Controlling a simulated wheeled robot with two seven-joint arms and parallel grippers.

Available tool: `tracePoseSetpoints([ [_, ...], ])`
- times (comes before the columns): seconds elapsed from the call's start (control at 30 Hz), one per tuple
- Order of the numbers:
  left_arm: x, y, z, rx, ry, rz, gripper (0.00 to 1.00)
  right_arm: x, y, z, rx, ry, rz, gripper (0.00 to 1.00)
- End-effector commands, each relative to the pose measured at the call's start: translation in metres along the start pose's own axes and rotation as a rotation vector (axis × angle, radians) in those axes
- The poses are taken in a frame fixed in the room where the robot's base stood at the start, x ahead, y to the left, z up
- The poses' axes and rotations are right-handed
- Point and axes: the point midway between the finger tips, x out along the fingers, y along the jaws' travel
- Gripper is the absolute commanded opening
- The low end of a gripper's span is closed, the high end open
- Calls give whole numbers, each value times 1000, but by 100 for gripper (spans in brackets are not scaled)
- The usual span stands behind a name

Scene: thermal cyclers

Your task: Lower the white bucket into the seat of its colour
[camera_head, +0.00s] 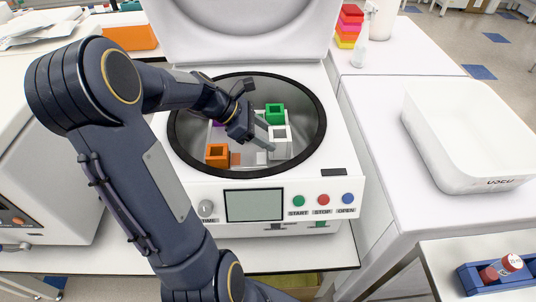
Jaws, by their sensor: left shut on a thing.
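The white bucket (281,148) is inside the open round bowl of the centrifuge (320,120), at its right side. My left gripper (268,140) reaches down into the bowl from the upper left and is shut on the white bucket. I cannot tell whether the bucket hangs just above its seat or touches it. A green bucket (275,112) is behind it, and an orange bucket (217,154) is at the front left. A bit of purple (217,123) shows at the left behind my gripper. The seat under the white bucket is hidden. My right gripper is out of view.
The raised lid (240,30) stands behind the bowl. The front panel has a screen (254,205) and buttons. A white tub (470,135) stands on the right bench, with stacked coloured blocks (349,25) farther back. A blue rack with a red-capped tube (500,268) is at lower right.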

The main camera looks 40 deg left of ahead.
Motion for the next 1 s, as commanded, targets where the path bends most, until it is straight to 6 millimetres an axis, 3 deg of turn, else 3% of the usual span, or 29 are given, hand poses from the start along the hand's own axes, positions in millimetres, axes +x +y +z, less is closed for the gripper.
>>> tracePoseSetpoints([
  [0.47, 37, 0, -40, 1, -1, -3, 0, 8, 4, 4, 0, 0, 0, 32],
  [0.83, 41, 0, -43, 4, 0, -2, 0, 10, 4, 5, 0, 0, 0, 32],
  [0.87, 40, 0, -43, 4, 1, -2, 55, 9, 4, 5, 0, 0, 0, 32],
  [1.0, 40, 0, -42, 4, 1, -2, 73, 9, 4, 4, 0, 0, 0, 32],
])
